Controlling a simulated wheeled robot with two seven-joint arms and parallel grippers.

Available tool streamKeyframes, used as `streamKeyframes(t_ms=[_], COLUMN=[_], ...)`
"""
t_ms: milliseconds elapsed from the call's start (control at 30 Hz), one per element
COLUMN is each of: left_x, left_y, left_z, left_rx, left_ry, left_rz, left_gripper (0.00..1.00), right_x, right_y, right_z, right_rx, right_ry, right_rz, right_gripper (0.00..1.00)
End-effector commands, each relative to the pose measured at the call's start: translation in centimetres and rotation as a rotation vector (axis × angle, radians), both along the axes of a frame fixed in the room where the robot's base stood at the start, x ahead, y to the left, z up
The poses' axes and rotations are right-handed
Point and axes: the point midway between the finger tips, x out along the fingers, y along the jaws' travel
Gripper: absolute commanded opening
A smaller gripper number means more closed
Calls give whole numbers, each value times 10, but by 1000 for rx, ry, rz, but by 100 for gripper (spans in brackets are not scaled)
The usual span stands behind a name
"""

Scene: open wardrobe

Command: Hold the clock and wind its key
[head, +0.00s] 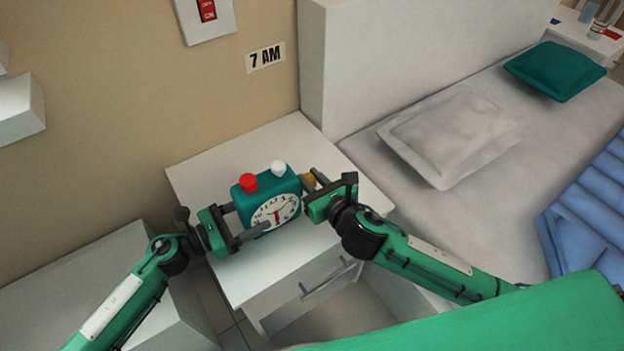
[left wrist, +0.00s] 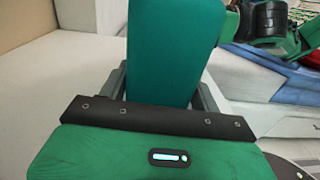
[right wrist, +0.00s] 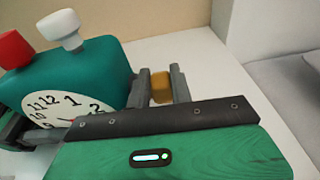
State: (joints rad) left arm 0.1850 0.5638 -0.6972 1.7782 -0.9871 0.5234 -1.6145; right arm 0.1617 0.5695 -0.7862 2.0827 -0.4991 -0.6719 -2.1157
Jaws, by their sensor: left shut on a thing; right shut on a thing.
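A teal clock (head: 262,190) with a white dial, a red knob and a white knob on top is upright over the white nightstand. My left gripper (head: 246,220) is shut on its left side, one finger at the front and one behind. The clock's teal side fills the space between the fingers in the left wrist view (left wrist: 172,50). A yellow-brown key (head: 309,181) sticks out of the clock's right side. My right gripper (head: 312,184) is shut on the key, which shows between its fingers in the right wrist view (right wrist: 161,86).
The white nightstand (head: 205,170) has a drawer with a handle in front. A bed with a grey pillow (head: 450,135) and a teal pillow (head: 555,70) stands to the right. A "7 AM" label (head: 265,57) and a red switch (head: 207,10) are on the wall.

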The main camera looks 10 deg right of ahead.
Motion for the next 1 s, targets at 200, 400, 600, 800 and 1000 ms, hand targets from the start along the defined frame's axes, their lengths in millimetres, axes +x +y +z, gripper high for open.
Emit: streamKeyframes(t_ms=[200, 400, 600, 800, 1000], left_x=[-3, -4, -4, -4, -4], left_y=[-3, -3, -3, -3, -3], left_z=[-1, -1, -1, -1, -1], left_rx=[-3, -3, -3, -3, -3], left_ry=[4, 4, 4, 5, 5], left_rz=[-9, -9, -10, -10, -10], left_gripper=[45, 45, 45, 45, 45], right_x=[3, 6, 7, 7, 7], right_y=[1, 2, 3, 2, 2], right_z=[4, 4, 2, 2, 1], right_rx=[-45, -86, -115, -132, -138], right_ry=[116, 224, 306, 350, 366], right_rz=[3, 3, 2, 2, 2], right_gripper=[0, 0, 0, 0, 0])
